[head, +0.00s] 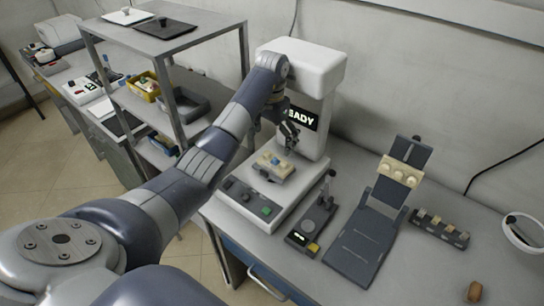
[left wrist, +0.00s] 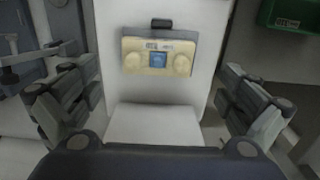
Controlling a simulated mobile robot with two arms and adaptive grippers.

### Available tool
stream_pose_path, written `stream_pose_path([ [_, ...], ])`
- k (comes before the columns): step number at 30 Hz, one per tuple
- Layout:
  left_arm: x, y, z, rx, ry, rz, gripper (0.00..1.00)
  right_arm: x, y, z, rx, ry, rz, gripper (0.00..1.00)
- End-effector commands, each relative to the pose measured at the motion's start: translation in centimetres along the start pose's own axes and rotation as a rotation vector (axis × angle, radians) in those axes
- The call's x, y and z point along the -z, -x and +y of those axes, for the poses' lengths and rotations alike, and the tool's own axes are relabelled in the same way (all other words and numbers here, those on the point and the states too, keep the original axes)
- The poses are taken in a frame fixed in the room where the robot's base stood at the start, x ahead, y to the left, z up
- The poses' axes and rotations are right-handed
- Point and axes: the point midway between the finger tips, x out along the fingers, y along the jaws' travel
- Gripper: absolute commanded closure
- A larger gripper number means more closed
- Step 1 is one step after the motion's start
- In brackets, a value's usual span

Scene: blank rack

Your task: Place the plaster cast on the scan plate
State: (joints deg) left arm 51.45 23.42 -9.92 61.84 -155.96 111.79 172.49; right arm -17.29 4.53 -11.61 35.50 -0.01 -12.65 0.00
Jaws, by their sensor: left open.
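A beige plaster cast (head: 275,165) with a blue square in its middle lies on a grey base on the white scanner (head: 322,68), whose display reads READY. In the left wrist view the cast (left wrist: 132,62) shows two round domes beside the blue square, on a grey plate (left wrist: 184,36) with a black knob behind. My left gripper (head: 288,136) is above and behind the cast, in front of the scanner's column. Its fingers (left wrist: 160,105) are spread wide and empty, apart from the cast. My right gripper is out of view.
A beige block with pale domes (head: 400,173) sits on a dark tilted stand (head: 362,243) to the right. A small dark device (head: 312,222) with a lever stands between. A metal shelf (head: 180,45) rises at left. The bench's front right is mostly clear.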

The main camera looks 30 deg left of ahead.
Motion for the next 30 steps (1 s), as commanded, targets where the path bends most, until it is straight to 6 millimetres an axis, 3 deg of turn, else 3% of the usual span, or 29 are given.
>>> stream_pose_path([
  [3,0.0,2.1,0.0,0.0,0.0,0.002,0.0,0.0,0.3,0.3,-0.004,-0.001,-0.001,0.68],
  [7,0.0,3.0,0.0,0.0,0.0,0.0,0.0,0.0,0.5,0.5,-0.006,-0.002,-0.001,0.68],
  [30,0.0,3.1,0.0,-0.001,0.0,-0.001,0.0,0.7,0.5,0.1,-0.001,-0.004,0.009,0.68],
])
